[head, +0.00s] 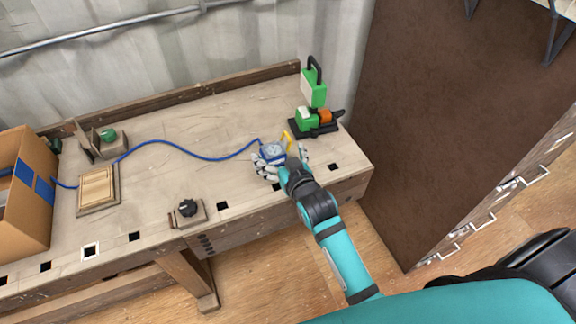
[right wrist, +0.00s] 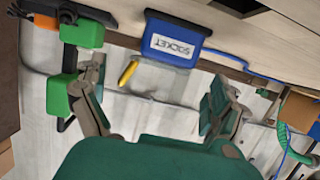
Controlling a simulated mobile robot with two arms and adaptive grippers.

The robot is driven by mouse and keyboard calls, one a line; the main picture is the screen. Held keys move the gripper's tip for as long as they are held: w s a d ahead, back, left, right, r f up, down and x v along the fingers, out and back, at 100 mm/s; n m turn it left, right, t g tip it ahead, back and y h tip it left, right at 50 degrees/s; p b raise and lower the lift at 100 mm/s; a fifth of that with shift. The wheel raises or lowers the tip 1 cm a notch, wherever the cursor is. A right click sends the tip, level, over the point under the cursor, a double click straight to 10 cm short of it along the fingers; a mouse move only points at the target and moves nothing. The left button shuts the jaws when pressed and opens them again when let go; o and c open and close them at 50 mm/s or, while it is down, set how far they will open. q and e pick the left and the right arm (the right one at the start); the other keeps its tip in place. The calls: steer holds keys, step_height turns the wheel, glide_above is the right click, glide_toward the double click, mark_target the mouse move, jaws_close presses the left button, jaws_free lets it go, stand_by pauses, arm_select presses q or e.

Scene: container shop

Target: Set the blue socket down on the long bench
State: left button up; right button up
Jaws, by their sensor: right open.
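The blue socket (head: 273,150) is on the long bench (head: 215,125), near its front edge at the right end, with a blue cable running left from it. In the right wrist view the blue socket (right wrist: 172,45) shows its white label and lies beyond the fingertips, apart from them. My right gripper (head: 286,161) is open beside it. In the right wrist view its two fingers (right wrist: 155,98) stand wide apart with nothing held between them. Whether a finger touches the socket in the head view is hard to tell. My left gripper is not in view.
A green and orange tool (head: 314,100) stands behind the gripper on the bench. A small yellow piece (head: 288,138) is close by the socket. A black knob (head: 187,208) is at the front edge, and a cardboard box (head: 28,190) at far left. A brown panel rises at right.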

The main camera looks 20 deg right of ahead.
steer(key=v, duration=0.8)
steer(key=shift+s, duration=0.1)
steer(key=shift+r, duration=0.1)
steer(key=shift+c, duration=0.2)
stand_by(0.5)
